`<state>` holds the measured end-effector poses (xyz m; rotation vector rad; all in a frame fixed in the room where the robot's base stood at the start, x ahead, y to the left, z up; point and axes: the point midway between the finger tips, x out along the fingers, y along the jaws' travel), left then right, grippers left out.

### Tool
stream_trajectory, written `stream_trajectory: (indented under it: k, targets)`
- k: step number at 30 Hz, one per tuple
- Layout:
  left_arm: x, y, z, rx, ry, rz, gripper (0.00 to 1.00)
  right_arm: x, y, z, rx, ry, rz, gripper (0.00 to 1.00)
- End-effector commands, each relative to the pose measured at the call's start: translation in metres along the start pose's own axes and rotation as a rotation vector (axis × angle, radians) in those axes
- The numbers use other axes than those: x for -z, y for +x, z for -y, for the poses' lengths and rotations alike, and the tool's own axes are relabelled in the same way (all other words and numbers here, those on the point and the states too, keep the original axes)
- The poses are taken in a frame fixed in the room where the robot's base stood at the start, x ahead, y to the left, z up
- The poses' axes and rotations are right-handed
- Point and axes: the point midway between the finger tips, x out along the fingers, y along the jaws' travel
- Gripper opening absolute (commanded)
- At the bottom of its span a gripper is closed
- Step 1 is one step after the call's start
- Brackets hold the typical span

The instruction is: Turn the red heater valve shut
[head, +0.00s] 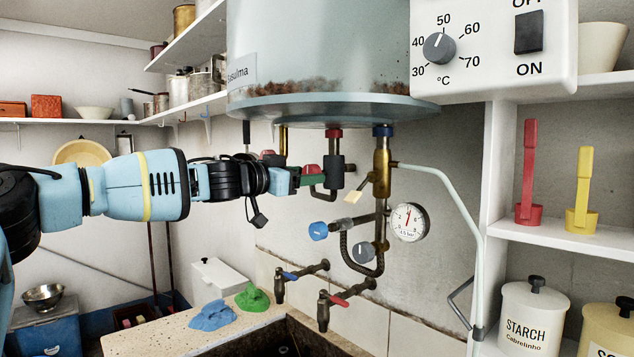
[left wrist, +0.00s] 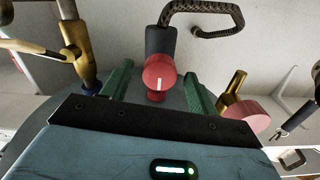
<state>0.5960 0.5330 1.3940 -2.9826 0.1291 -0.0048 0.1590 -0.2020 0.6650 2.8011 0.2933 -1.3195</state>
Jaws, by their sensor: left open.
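The red heater valve is a round red knob (head: 311,169) on a dark valve body under the boiler (head: 330,107). In the left wrist view the red knob (left wrist: 158,73) faces me with a short white mark. My left gripper (head: 318,179) reaches in from the left at the knob's height. In the wrist view its two green fingers (left wrist: 158,82) are apart, one on each side of the knob. Gaps show between fingers and knob. My right gripper is not in view.
A second, pinkish-red knob (left wrist: 250,113) on a brass pipe is close beside one finger. A brass pipe (head: 382,165), pressure gauge (head: 409,222) and blue knob (head: 318,231) are to the right and below. Two taps (head: 324,310) stand over the stone trough.

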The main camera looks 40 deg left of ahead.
Motion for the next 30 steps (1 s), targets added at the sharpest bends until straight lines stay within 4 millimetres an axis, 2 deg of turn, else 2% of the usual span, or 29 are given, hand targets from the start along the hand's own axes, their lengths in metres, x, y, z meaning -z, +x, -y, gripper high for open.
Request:
stream_trajectory:
  k: [1, 6, 16, 26, 30]
  targets:
    - [-0.0043, 0.0054, -0.0029, 0.0, 0.002, 0.005, 0.59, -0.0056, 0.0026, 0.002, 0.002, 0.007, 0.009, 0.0]
    - [0.0, 0.0111, -0.0076, 0.001, 0.001, 0.001, 0.59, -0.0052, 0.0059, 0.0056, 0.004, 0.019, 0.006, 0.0]
    - [0.0037, 0.0115, -0.0084, 0.001, 0.001, -0.003, 0.59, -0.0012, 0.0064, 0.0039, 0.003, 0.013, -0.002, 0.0]
    - [0.0031, 0.0115, -0.0084, 0.001, 0.001, -0.002, 0.18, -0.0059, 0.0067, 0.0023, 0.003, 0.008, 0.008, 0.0]
    - [0.0028, 0.0116, -0.0084, 0.001, 0.003, -0.002, 0.15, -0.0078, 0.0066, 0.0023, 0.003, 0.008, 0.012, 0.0]
